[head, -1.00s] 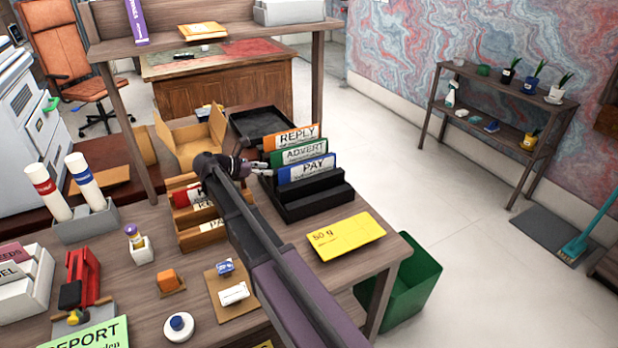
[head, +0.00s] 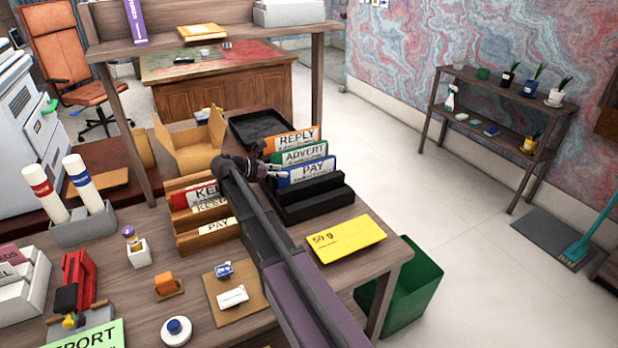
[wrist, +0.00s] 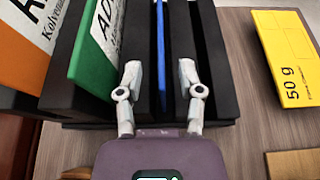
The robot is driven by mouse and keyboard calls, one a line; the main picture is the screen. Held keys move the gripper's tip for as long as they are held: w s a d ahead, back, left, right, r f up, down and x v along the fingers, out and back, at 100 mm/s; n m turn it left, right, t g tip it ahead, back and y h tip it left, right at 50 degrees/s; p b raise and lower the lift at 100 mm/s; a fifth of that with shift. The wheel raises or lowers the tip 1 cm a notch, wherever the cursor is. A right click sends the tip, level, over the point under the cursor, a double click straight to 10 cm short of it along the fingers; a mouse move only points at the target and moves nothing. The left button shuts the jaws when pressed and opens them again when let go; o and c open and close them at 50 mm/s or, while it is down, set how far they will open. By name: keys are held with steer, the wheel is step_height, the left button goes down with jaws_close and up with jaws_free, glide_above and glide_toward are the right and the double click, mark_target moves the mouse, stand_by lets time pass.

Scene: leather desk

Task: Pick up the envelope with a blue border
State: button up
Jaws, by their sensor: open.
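The blue-bordered envelope (head: 306,171), marked PAY, stands upright in the front part of a black slotted rack (head: 310,202). In the wrist view the envelope (wrist: 162,55) shows edge-on as a thin blue strip. My gripper (wrist: 159,84) is open, with one finger on each side of the strip's line. The fingers look apart from the envelope, and its near end lies between or just beyond the fingertips. In the head view my gripper (head: 275,169) is at the left end of the envelope. Depth between them is hard to tell.
A green ADVERT envelope (head: 304,154) and an orange REPLY envelope (head: 296,138) stand behind in the rack. A yellow 50 g envelope (head: 347,238) lies flat to the right. A wooden rack (head: 200,238) holding KEEP and PAY cards stands left. Black slot walls flank the blue envelope.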

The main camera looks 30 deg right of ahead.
mark_target(288, 171)
steer(key=shift+b+x, duration=0.45)
steer(key=shift+x, duration=1.2)
steer(key=shift+r, duration=0.15)
steer(key=shift+c, duration=0.2)
jaws_close()
